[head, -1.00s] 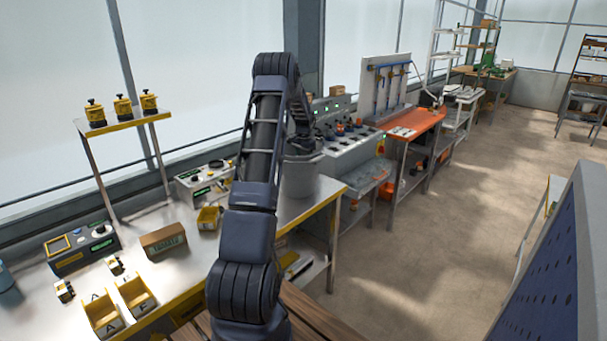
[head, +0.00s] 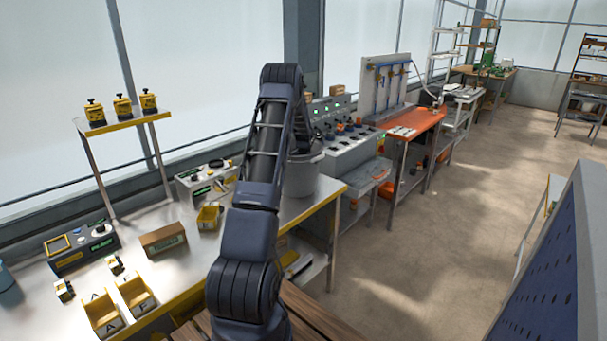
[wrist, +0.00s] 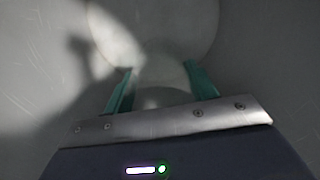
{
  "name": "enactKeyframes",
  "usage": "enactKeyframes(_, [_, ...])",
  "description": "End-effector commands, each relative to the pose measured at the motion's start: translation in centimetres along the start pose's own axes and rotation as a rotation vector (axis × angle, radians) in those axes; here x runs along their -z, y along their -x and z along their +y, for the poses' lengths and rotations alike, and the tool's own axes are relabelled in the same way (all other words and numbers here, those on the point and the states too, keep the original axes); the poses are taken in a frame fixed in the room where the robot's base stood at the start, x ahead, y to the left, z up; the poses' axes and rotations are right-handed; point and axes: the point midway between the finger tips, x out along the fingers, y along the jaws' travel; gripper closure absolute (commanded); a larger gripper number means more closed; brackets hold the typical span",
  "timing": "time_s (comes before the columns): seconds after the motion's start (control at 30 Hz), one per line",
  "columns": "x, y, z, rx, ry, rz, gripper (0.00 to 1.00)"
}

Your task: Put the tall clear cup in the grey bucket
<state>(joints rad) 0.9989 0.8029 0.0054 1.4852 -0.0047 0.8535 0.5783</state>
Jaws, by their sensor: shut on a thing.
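The grey bucket (head: 304,178) stands on the metal bench, partly behind my arm in the head view. In the wrist view the bucket's grey wall (wrist: 270,65) fills the surroundings, so my gripper (wrist: 158,68) is over or inside its mouth; the exact depth is unclear. The two green fingers are shut on a pale, see-through shape, the tall clear cup (wrist: 158,78). The cup's outline is faint against the grey, and I cannot tell whether it touches the bucket. My gripper and the cup are hidden in the head view.
Yellow bins (head: 136,293), a cardboard box (head: 163,240) and a control box (head: 82,247) are on the bench left of my arm. A raised shelf (head: 125,125) stands behind them. A grey console (head: 345,147) lies beyond the bucket. Open floor is at right.

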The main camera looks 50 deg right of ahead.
Motion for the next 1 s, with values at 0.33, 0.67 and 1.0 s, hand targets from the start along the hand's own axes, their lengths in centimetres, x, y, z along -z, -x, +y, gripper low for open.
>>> enactKeyframes(0.33, [0.0,-0.3,0.0,0.000,0.000,0.000,0.21])
enactKeyframes(0.67, [0.0,0.9,0.0,0.000,0.000,0.001,0.21])
enactKeyframes(1.0, [0.0,7.1,0.0,0.001,0.000,0.002,0.21])
